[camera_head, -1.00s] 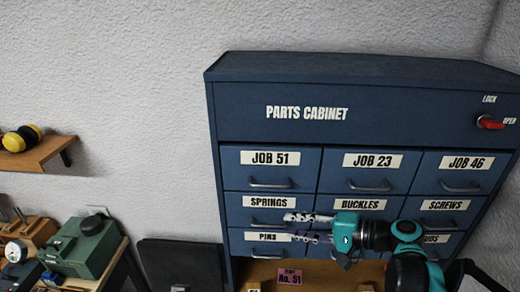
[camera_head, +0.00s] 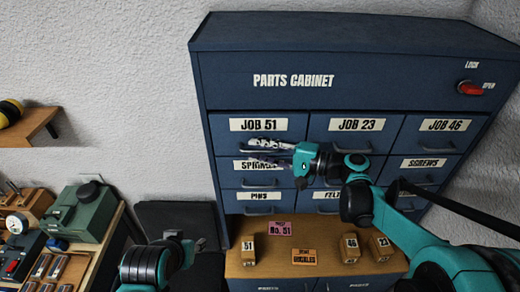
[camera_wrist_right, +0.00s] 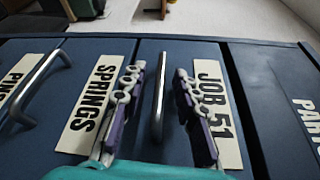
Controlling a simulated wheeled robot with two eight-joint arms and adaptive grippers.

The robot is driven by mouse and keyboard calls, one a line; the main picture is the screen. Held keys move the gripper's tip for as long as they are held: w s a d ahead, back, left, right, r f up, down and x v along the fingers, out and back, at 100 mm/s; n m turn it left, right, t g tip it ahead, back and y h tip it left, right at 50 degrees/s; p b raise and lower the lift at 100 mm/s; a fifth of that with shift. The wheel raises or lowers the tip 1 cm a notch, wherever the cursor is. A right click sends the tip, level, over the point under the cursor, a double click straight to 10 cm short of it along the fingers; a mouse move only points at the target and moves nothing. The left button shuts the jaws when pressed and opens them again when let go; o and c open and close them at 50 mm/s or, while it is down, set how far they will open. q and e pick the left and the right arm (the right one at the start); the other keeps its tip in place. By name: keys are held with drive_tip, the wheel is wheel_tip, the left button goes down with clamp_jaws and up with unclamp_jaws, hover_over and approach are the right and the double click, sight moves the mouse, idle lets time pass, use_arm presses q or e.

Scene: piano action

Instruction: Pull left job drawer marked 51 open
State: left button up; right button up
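The drawer marked JOB 51 (camera_head: 228,126) is the top left one in the blue parts cabinet (camera_head: 360,85), and it looks closed. Its handle (camera_wrist_right: 158,95) stands between the two fingers of my right gripper (camera_wrist_right: 160,90) in the wrist view. One finger lies over the SPRINGS side and the other over the JOB 51 label. The fingers are spread with gaps to the handle. In the head view my right gripper (camera_head: 262,151) hides most of this handle.
Drawers JOB 23 (camera_head: 355,125) and JOB 46 (camera_head: 446,125) are to the right. A red lock knob (camera_head: 470,88) is at top right. Numbered wooden blocks stand on the cabinet's wooden shelf (camera_head: 275,225) below. A green machine (camera_head: 85,213) is at left.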

clamp_jaws()
drive_tip(key=shift+s, duration=0.1)
drive_tip(key=s+p, duration=0.3)
drive_tip(key=s, duration=1.6)
drive_tip(key=shift+s, duration=0.15)
unclamp_jaws()
